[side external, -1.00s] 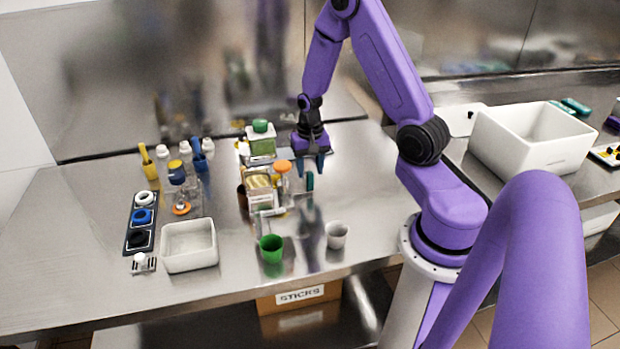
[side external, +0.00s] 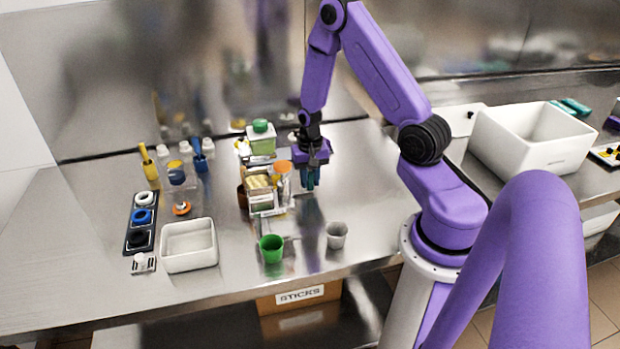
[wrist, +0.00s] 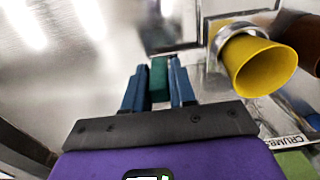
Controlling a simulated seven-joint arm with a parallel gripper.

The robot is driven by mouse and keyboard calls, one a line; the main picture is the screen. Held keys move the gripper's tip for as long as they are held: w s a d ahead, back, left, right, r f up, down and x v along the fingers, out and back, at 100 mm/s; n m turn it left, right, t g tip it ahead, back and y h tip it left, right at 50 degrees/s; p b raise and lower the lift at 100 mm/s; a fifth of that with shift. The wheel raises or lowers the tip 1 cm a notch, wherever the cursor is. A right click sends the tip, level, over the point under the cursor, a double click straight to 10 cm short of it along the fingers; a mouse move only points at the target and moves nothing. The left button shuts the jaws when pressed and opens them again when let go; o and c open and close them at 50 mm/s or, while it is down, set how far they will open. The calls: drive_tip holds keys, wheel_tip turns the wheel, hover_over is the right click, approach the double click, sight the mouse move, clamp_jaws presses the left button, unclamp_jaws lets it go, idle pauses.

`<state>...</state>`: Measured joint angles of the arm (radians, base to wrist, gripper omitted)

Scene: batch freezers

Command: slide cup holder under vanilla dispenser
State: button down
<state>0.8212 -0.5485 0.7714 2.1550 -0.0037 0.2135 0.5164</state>
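My gripper (side external: 311,185) is low over the steel table, right of the dispenser cluster. In the wrist view its two blue fingers (wrist: 159,82) are close on both sides of an upright teal block (wrist: 159,76), which looks like a handle. I cannot tell whether the block belongs to the cup holder. A clear dispenser with an orange cap (side external: 283,168) stands just left of the gripper, and one with a green cap (side external: 261,127) stands farther back. I cannot tell which is vanilla. The wrist view shows a yellow cone-shaped piece (wrist: 256,65) in a metal ring to the right.
A green cup (side external: 271,248) and a grey cup (side external: 337,235) stand near the front edge. A white bin (side external: 189,258) and a dark tray of rings (side external: 129,240) are left. A label reading CRUMBS (wrist: 288,141) shows right. The table right of the gripper is mostly clear.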

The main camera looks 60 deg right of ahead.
drive_tip(key=s+a, duration=0.8)
drive_tip(key=shift+s+a, duration=0.3)
drive_tip(key=c, duration=1)
unclamp_jaws()
drive_tip(key=shift+a, duration=0.1)
drive_tip(key=shift+w+r, duration=0.1)
drive_tip(key=shift+r, duration=0.45)
wheel_tip(320, 180, up, 16)
drive_tip(key=shift+r, duration=0.2)
